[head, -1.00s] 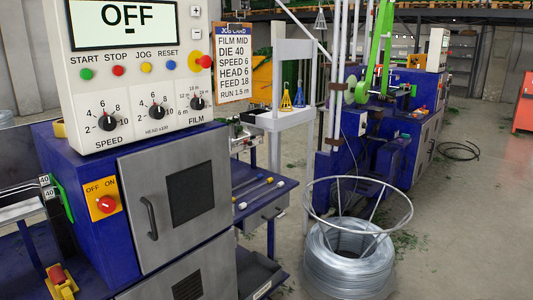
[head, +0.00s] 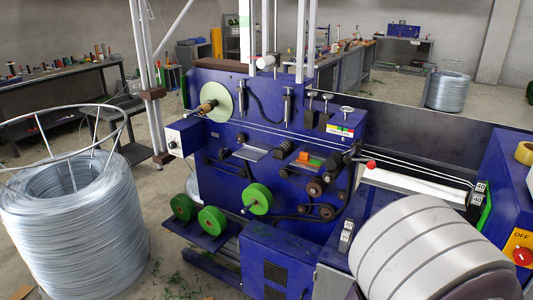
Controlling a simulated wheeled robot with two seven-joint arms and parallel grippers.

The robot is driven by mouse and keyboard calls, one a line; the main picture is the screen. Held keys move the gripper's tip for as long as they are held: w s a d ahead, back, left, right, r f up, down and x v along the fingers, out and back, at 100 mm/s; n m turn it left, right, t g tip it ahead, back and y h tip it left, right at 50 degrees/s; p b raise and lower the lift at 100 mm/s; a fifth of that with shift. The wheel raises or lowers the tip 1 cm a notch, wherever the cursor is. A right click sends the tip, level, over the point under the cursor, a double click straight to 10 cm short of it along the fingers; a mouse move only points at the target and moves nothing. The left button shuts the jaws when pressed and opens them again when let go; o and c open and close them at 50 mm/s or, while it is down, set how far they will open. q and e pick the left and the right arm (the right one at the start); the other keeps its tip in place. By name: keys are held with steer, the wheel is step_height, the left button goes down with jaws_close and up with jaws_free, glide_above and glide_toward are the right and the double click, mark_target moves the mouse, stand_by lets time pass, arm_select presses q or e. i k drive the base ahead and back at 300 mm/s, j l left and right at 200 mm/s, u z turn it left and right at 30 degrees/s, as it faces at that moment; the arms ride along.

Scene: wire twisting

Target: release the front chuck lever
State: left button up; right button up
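A blue wire-twisting machine (head: 240,165) fills the middle of the head view. A small lever with a red ball knob (head: 371,164) stands at its right end, beside the wires that run to the right. I cannot tell whether this is the front chuck lever; no label shows. A pale green disc (head: 217,103) with a brown cone in front of it sits on the machine's upper left. The machine's lower right part is hidden behind a large rounded white shape.
A large wire coil (head: 75,225) with a wire-frame top stands at the left. Green rollers (head: 257,198) stick out of the machine's front. A blue cabinet with a red switch (head: 521,256) stands at the right edge. Floor shows between coil and machine.

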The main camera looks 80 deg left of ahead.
mark_target(222, 152)
steer(key=u, duration=2.9)
steer(key=i+j, duration=0.35)
steer(key=i, duration=0.3)
steer(key=i+j+z, duration=0.15)
steer(key=i+j, duration=0.25)
steer(key=i, duration=0.25)
steer(key=i+j, duration=0.4)
steer(key=i, duration=0.25)
steer(key=i+j+z, duration=0.1)
steer(key=i+j, duration=0.35)
steer(key=i, duration=0.2)
